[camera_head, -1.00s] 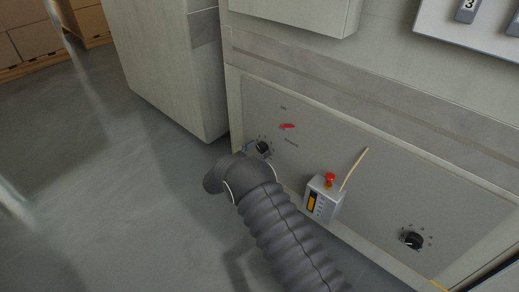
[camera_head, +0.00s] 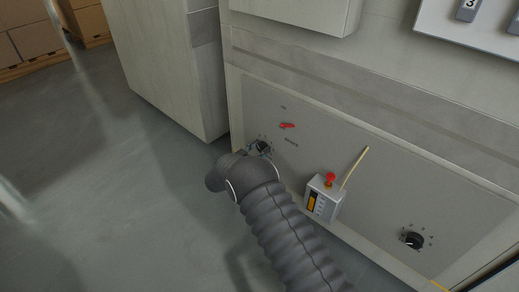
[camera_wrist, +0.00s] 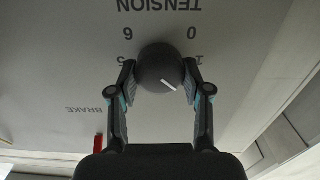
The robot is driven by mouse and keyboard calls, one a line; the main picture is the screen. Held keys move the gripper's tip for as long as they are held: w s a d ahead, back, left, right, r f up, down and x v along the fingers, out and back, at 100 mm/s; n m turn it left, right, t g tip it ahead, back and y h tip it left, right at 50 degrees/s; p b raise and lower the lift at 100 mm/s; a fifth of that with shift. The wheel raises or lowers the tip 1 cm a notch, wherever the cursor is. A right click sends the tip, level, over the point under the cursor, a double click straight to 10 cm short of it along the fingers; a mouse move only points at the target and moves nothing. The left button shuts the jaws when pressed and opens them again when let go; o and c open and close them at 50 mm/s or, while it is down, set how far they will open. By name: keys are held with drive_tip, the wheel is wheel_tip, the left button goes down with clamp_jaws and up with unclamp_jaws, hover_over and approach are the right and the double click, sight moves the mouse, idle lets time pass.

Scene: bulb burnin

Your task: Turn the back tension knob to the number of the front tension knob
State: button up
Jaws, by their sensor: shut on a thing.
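A dark round tension knob (camera_wrist: 158,66) sits on the grey panel; it also shows at the left of the panel in the head view (camera_head: 263,146). My gripper (camera_wrist: 159,74) is shut on it, one finger on each side. In the wrist view the lettering is upside down; the knob's white mark points to the lower right, below the 1. The 6 and 0 are clear, the 5 and 1 partly covered, and other numbers hidden. A second dark knob (camera_head: 413,241) is at the panel's lower right, its white mark pointing left; its numbers are too small to read.
A red brake handle (camera_head: 287,126) is just above the held knob. A grey control box (camera_head: 323,198) with a red button and a pale cable stands out between the two knobs. A pale cabinet (camera_head: 170,70) stands to the left; the floor (camera_head: 90,200) there is clear.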

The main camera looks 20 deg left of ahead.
drive_tip(key=n+b, duration=0.2)
drive_tip(key=n, duration=0.6)
drive_tip(key=shift+w+a+n, duration=0.1)
drive_tip(key=shift+a+n, duration=0.05)
drive_tip(key=shift+n, duration=0.15)
drive_tip(key=n, duration=0.4)
drive_tip(key=shift+a+n, duration=0.1)
drive_tip(key=shift+n, duration=0.2)
drive_tip(key=n, duration=0.4)
drive_tip(key=shift+f, duration=0.15)
drive_tip(key=shift+n, duration=0.4)
drive_tip(key=o, duration=1.2)
drive_tip(key=shift+c, duration=0.2)
